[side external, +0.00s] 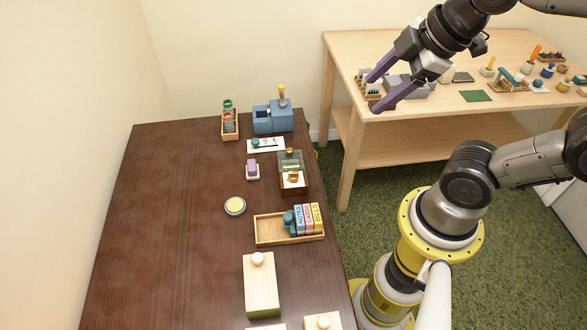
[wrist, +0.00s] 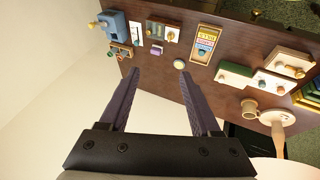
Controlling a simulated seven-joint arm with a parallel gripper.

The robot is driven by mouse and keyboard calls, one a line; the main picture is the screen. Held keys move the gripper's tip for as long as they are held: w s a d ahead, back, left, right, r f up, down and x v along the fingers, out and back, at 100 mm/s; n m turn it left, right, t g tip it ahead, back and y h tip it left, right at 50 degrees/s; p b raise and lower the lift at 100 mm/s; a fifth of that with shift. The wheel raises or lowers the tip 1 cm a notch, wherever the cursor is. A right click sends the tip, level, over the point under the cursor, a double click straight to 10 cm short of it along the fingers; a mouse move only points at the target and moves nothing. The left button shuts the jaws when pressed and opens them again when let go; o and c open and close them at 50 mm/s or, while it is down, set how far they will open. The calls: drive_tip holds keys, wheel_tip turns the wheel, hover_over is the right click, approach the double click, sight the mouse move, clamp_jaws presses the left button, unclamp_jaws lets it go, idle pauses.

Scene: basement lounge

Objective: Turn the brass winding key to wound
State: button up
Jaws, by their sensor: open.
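A small wooden box (side external: 292,187) with a dark glassy top and brass-coloured parts stands near the right edge of the dark table. A brass-coloured knob or key (side external: 290,152) shows at its far end; it is too small to tell its shape or how it is turned. What looks like the same box (wrist: 158,27) is at the top of the wrist view, with a brass-coloured spot on it. My gripper (side external: 373,93) is open and empty, raised in the air well to the right of the box. In the wrist view its two purple fingers (wrist: 160,71) are spread apart.
A blue device (side external: 270,118) with an upright handle stands behind the box. A purple block (side external: 252,169), a round tin (side external: 235,206) and a wooden tray (side external: 270,240) with upright cards are nearby. The left of the dark table (side external: 160,230) is clear. A lighter table (side external: 440,125) stands behind.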

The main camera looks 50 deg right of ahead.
drive_tip(key=w+n, duration=0.5)
drive_tip(key=n, duration=0.2)
drive_tip(key=n+g, duration=0.6)
drive_tip(key=n, duration=0.4)
hover_over(294, 172)
wheel_tip(294, 172, down, 15)
wheel_tip(294, 172, down, 14)
drive_tip(key=shift+f, duration=0.1)
clamp_jaws()
